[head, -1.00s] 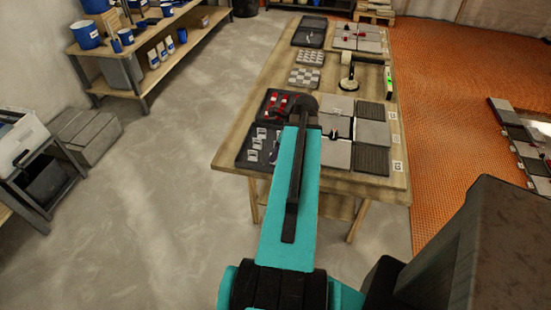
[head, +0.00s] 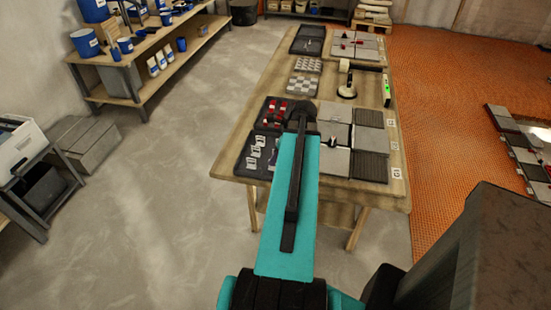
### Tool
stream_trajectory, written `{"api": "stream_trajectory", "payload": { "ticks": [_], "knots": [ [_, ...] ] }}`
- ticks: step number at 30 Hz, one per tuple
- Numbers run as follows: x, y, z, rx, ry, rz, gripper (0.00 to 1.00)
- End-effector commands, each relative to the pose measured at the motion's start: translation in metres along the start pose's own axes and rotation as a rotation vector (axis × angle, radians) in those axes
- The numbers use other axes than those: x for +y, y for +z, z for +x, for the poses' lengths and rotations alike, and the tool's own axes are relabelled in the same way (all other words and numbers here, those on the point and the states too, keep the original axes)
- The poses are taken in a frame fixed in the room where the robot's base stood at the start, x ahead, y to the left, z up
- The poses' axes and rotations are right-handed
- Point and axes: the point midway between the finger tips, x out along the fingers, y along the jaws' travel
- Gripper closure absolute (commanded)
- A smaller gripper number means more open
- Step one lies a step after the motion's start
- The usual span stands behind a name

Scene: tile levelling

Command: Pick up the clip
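Several white clips (head: 255,153) lie in the front part of a black tray (head: 240,168) on the left of the wooden table. Red wedges (head: 277,110) lie in the tray's back part. Grey and dark tiles (head: 367,137) lie in a block to the right of the tray. Small marks, perhaps a clip, show in the gap between tiles. The dark end of my arm, with my gripper (head: 303,113), is over the table between tray and tiles. My teal arm link hides part of the tray's right side. The fingers cannot be made out, nor whether they hold anything.
Farther back on the table are a patterned tile sheet (head: 303,84), a suction-cup tool (head: 346,82), a level with a green light (head: 386,90) and a second tile block (head: 353,45). A shelf with blue buckets (head: 140,70) stands at left. The floor between is clear.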

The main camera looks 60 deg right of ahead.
Motion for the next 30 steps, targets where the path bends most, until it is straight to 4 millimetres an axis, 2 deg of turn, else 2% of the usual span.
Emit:
{"api": "stream_trajectory", "payload": {
  "ticks": [11,30],
  "knots": [
    [-0.002,0.009,-0.026,0.0,-0.002,0.001,1.0],
    [-0.052,-0.092,-0.078,0.0,-0.001,0.003,1.0]
  ]
}}
